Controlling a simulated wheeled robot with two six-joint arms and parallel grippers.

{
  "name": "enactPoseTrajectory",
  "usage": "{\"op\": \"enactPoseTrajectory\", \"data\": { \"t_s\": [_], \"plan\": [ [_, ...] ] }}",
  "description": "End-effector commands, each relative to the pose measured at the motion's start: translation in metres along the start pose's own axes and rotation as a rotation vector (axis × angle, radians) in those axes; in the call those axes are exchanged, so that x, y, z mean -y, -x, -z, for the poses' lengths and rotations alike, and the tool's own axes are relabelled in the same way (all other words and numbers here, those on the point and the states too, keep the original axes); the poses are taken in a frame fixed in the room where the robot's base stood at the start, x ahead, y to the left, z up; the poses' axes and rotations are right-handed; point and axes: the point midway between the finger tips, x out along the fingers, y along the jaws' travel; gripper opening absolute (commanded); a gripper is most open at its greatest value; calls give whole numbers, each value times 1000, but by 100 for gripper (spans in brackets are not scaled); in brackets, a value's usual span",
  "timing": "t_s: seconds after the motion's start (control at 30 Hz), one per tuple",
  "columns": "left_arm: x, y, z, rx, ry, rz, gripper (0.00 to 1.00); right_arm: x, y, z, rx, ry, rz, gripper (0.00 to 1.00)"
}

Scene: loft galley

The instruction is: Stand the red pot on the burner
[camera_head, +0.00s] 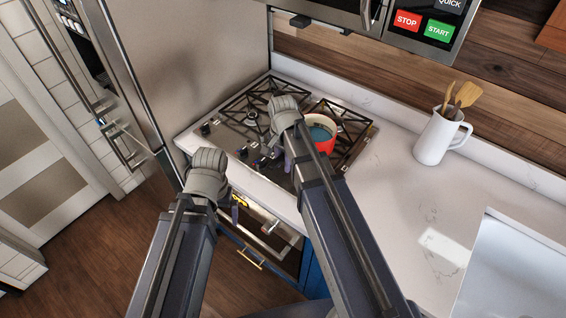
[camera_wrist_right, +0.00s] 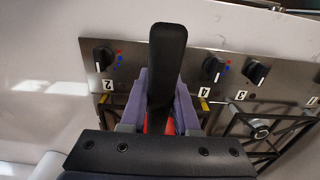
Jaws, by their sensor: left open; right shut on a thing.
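The red pot (camera_head: 331,142), with a blue-grey inside, is at the right part of the cooktop (camera_head: 215,141), partly hidden behind my right arm. I cannot tell whether its base touches the burner grate (camera_head: 357,128). My right gripper (camera_head: 288,158) is shut on the pot's black handle (camera_wrist_right: 168,60), which stands between the purple fingers in the right wrist view. A little red of the pot shows below them. My left gripper (camera_head: 236,212) is in front of the cooktop's front edge, open and apart from the pot.
Numbered black knobs (camera_wrist_right: 103,56) line the cooktop's front edge. A white jug (camera_head: 438,139) with wooden utensils stands on the counter to the right, near a sink (camera_head: 520,265). The counter between is clear. A microwave (camera_head: 410,20) hangs above, and a tall steel fridge (camera_head: 190,60) stands left.

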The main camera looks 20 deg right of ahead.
Motion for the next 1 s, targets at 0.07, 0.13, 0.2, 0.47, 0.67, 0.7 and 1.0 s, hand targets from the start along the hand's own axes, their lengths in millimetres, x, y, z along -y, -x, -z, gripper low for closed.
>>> {"op": "enactPoseTrajectory", "data": {
  "t_s": [0.07, 0.13, 0.2, 0.47, 0.67, 0.7, 1.0],
  "plan": [
    [0, 0, 0, 0, 0, 0, 100, 0, 0, 0, -1, 0, 0, 0],
    [0, 0, 0, 0, 0, 0, 100, 0, 0, 0, -1, 0, 0, 34],
    [0, 0, 0, 0, 0, 0, 100, 0, 0, 0, -1, 0, 0, 42],
    [0, 0, 0, 0, 0, 0, 100, 0, 0, 0, 0, 0, 0, 64],
    [0, 0, 0, 0, 0, 0, 100, 0, 0, 0, 2, 0, 0, 64],
    [0, 1, 0, 0, 0, 0, 100, 0, 1, 0, 2, 0, 0, 64],
    [2, 22, -1, 0, 4, -1, 100, 0, 22, 0, 1, 0, 0, 64]
  ]
}}
